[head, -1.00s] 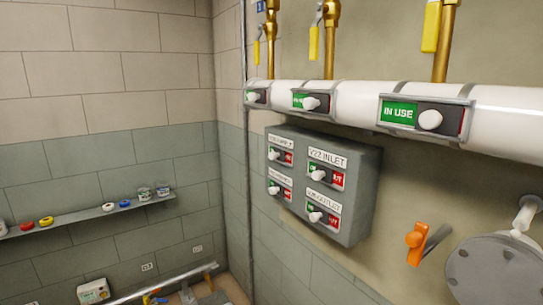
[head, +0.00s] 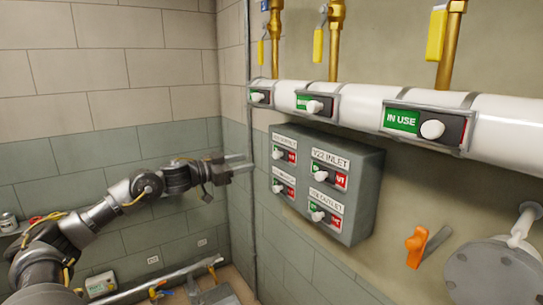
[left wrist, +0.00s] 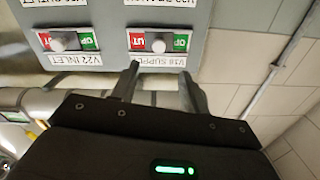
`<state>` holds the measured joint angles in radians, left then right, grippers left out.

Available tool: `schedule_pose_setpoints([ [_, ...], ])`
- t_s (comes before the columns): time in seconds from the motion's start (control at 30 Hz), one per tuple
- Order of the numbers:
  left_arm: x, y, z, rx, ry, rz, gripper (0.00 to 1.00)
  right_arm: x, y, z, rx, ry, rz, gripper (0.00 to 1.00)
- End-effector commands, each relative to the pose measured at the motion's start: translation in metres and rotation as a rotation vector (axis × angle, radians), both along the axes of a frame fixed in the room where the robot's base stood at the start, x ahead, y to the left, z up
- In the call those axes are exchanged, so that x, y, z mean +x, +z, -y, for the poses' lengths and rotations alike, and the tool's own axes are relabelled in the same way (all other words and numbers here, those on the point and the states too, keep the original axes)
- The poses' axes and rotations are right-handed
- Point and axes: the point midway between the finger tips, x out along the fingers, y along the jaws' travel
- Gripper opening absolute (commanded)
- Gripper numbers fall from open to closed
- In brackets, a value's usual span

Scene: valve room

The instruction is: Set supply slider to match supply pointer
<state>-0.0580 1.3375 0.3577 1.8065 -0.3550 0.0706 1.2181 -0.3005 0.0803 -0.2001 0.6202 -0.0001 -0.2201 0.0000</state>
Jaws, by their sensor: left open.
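The supply slider (head: 277,154) is the upper left one on the grey box (head: 362,190). In the left wrist view it appears upside down: a white knob (left wrist: 158,46) in a grey frame, between a red field (left wrist: 138,41) and a green field (left wrist: 181,42), over the label V18 SUPPLY (left wrist: 155,59). The knob sits about mid-slot. My left gripper (head: 240,165) is open and empty, left of the box in the head view. In the left wrist view its fingertips (left wrist: 160,82) point at the supply slider, apart from it. I cannot identify a supply pointer. My right gripper is not in view.
The V22 INLET slider (head: 322,177) and two lower sliders share the box. Above runs a white pipe (head: 365,105) with IN USE sliders. An orange handle (head: 415,247) and a grey round flange (head: 490,272) are at right. A wall corner with a thin conduit (head: 249,130) is at left.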

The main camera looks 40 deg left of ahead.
Motion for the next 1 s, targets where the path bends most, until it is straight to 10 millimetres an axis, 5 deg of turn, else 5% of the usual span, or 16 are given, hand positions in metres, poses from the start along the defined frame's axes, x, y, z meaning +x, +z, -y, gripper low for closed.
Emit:
schedule_pose_setpoints([
  [0.47, 0.013, 0.009, 0.006, -0.001, -0.005, 0.005, 0.45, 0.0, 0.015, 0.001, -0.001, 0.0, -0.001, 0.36],
  [1.0, 0.073, 0.009, 0.025, -0.003, -0.005, 0.004, 0.45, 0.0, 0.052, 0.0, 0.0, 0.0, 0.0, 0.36],
])
